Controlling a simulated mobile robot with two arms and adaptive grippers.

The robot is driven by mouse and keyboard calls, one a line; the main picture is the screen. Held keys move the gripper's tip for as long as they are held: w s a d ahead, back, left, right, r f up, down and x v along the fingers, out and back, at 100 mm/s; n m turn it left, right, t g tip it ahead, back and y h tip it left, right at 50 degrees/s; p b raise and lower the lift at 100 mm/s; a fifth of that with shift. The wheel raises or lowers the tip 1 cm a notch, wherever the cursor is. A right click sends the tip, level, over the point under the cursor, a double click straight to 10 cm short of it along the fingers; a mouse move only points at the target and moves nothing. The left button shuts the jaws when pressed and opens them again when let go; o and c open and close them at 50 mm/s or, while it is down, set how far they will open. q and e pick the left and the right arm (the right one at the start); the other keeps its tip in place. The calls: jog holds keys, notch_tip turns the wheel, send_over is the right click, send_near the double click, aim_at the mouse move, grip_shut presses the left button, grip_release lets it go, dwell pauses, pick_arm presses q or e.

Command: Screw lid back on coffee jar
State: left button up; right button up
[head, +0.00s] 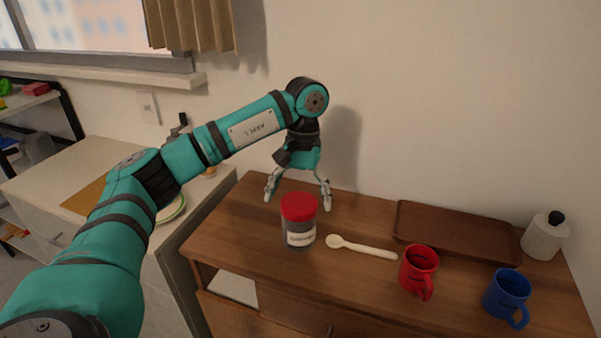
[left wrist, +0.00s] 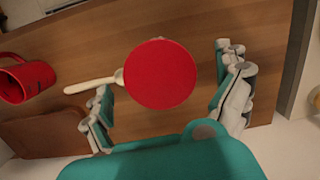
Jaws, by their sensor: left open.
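The coffee jar (head: 299,232) stands upright on the wooden cabinet top, dark inside with a pale label. Its red lid (head: 298,206) sits on top of the jar; I cannot tell how tightly. In the left wrist view the round red lid (left wrist: 160,74) is seen from above and hides the jar body. My left gripper (head: 297,200) is open, pointing down behind and above the jar. In the left wrist view its fingers (left wrist: 165,100) are spread on either side of the lid, apart from it. My right gripper is not in view.
A white spoon (head: 362,247) lies right of the jar. A red mug (head: 418,268), a blue mug (head: 505,293), a brown tray (head: 450,232) and a white bottle (head: 543,237) stand further right. The wall is close behind. The cabinet top left of the jar is clear.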

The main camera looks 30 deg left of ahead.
aim_at(302, 199)
pick_arm(q)
notch_tip(302, 199, up, 10)
jog(key=w, duration=0.1)
jog(key=shift+w, duration=0.2)
